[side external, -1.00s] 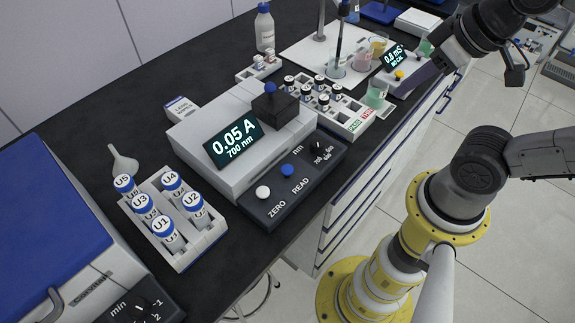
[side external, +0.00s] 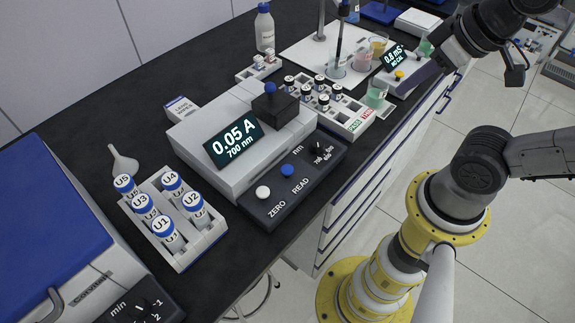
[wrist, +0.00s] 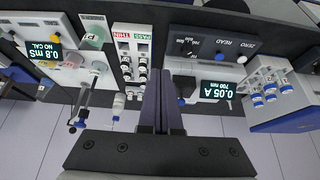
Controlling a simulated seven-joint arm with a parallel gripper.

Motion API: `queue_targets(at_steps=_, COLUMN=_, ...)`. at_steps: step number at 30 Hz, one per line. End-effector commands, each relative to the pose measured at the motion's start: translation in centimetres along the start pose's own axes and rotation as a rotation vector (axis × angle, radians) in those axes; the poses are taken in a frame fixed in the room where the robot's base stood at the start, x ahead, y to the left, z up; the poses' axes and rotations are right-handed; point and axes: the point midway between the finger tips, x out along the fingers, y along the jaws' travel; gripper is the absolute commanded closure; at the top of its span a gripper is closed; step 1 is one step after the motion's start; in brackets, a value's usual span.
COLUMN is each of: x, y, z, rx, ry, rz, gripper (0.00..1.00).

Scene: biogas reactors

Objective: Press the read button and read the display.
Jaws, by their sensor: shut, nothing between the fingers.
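The photometer (side external: 215,150) is a white and grey box on the black bench. Its display (side external: 233,142) reads "0.05 A" and "700 nm". On its dark front panel are a blue READ button (side external: 287,170), a white ZERO button (side external: 263,192) and an nm dial (side external: 318,146). In the wrist view the display (wrist: 216,89) shows upside down, right of my gripper (wrist: 161,75). My gripper is shut and empty, its dark fingers together. In the side view it hangs at the upper right, near the conductivity meter, away from the READ button.
A second meter display (side external: 395,58) reads "0.8 mS, NO CAL". A rack of small vials (side external: 320,98) with PASS and THIN labels stands behind the photometer. A rack with U1 to U5 tubes (side external: 185,235) stands at its left. A blue-lidded centrifuge (side external: 55,215) is at the left edge.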

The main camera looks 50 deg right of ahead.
Motion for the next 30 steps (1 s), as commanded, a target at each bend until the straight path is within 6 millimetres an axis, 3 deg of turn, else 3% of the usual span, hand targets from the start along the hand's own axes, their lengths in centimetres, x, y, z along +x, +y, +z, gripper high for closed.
queue_targets(at_steps=22, x=0.0, y=0.0, z=-0.1, rx=-0.021, ry=0.003, rz=0.000, gripper=1.00)
queue_targets(at_steps=26, x=-0.2, y=1.4, z=-1.2, rx=-0.157, ry=0.038, rz=0.066, gripper=1.00)
queue_targets(at_steps=30, x=0.2, y=3.6, z=-3.2, rx=-0.435, ry=0.038, rz=0.190, gripper=1.00)
